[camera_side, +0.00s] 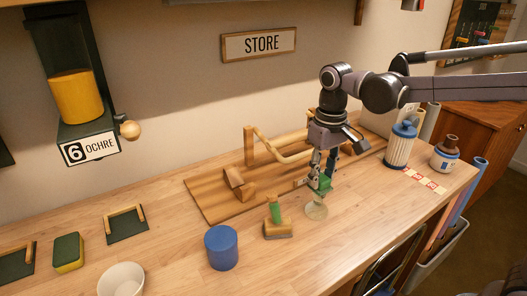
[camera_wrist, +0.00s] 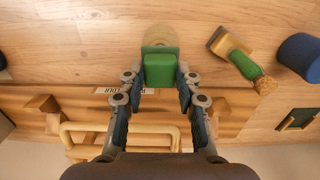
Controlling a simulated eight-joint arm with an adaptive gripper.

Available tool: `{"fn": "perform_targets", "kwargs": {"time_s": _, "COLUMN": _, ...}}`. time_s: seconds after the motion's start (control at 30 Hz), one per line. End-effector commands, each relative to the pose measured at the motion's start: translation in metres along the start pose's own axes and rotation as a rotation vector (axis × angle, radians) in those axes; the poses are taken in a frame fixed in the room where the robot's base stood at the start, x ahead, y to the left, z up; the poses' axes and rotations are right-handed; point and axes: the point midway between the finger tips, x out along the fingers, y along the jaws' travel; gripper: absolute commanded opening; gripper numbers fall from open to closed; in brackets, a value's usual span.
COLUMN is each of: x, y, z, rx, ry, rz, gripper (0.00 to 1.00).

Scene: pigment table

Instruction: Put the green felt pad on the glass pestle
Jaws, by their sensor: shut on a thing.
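My gripper (camera_side: 320,177) points down over the table, its two fingers closed on a green block, which I take for the green felt pad (camera_side: 324,186). In the wrist view the pad (camera_wrist: 160,70) sits between the fingertips (camera_wrist: 160,80). A round, pale, see-through glass piece, which I take for the glass pestle (camera_side: 316,211), stands on the table just below the pad. In the wrist view its rounded end (camera_wrist: 160,36) shows beyond the pad, which hides part of it. I cannot tell whether pad and pestle touch.
A wooden board (camera_side: 210,200) with a bent wooden rail (camera_side: 285,153) lies behind. A blue-lidded jar (camera_side: 399,148) stands right. Bare table lies in front.

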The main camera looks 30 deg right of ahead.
Motion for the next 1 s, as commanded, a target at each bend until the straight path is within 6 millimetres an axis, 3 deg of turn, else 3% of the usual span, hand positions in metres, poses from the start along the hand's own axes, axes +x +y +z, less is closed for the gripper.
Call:
{"fn": "perform_targets", "kwargs": {"time_s": 0.03, "x": 0.002, "y": 0.0, "z": 0.0, "rx": 0.0, "ry": 0.0, "rz": 0.0, "gripper": 0.12}}
{"fn": "perform_targets", "kwargs": {"time_s": 0.07, "x": 0.002, "y": 0.0, "z": 0.0, "rx": 0.0, "ry": 0.0, "rz": 0.0, "gripper": 0.36}}
{"fn": "perform_targets", "kwargs": {"time_s": 0.13, "x": 0.001, "y": 0.0, "z": 0.0, "rx": 0.0, "ry": 0.0, "rz": 0.0, "gripper": 0.56}}
{"fn": "perform_targets", "kwargs": {"time_s": 0.57, "x": -0.004, "y": 0.0, "z": 0.0, "rx": 0.0, "ry": 0.0, "rz": 0.0, "gripper": 0.56}}
{"fn": "perform_targets", "kwargs": {"time_s": 1.0, "x": -0.072, "y": 0.0, "z": 0.0, "rx": 0.0, "ry": 0.0, "rz": 0.0, "gripper": 0.56}}
